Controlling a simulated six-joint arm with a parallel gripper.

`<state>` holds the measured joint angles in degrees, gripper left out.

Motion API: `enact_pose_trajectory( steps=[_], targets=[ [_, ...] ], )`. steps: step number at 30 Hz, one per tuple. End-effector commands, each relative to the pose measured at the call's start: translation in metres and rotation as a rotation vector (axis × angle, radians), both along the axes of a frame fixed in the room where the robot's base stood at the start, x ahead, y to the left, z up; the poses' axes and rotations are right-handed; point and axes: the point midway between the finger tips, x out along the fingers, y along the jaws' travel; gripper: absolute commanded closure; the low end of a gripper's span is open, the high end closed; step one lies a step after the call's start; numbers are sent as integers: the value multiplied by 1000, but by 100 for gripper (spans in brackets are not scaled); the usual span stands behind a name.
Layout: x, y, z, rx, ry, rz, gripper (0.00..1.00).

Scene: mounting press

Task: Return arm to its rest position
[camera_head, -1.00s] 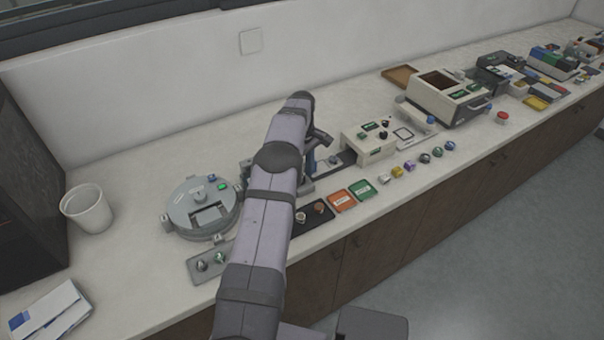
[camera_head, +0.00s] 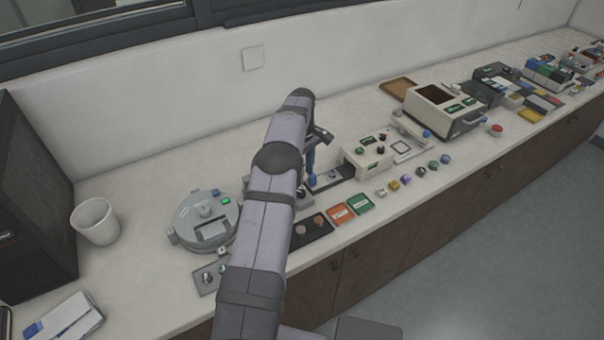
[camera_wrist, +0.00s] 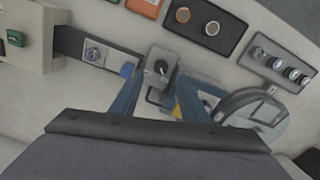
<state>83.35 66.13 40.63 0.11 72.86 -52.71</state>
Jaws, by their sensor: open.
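My gripper (camera_head: 311,168) shows in the head view only in part, behind my arm, over the counter beside the beige press unit (camera_head: 367,152). In the wrist view my gripper (camera_wrist: 160,98) has two blue fingers spread apart, with nothing between them. I cannot tell the exact height of the fingertips. The round grey lidded device (camera_head: 205,217) stands left of my arm, and its edge also shows at right in the wrist view (camera_wrist: 262,113).
A black plate with round pieces (camera_head: 312,229), an orange tray (camera_head: 340,214) and a green tray (camera_head: 361,203) lie along the front edge. A white cup (camera_head: 95,221) stands at left. Several coloured knobs line the front edge at right. The wall runs behind the counter.

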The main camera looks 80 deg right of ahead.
Motion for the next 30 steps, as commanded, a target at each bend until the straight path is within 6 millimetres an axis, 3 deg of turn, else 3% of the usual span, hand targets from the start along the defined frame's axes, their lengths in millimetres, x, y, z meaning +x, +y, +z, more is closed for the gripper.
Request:
enact_pose_trajectory(
  steps=[20,23,26,30],
  targets=[
    [3,1,9,-1,2,4,58],
    [19,6,14,1,6,18,58],
    [47,17,22,1,9,40,58],
    [106,49,36,2,8,86,58]
  ],
)
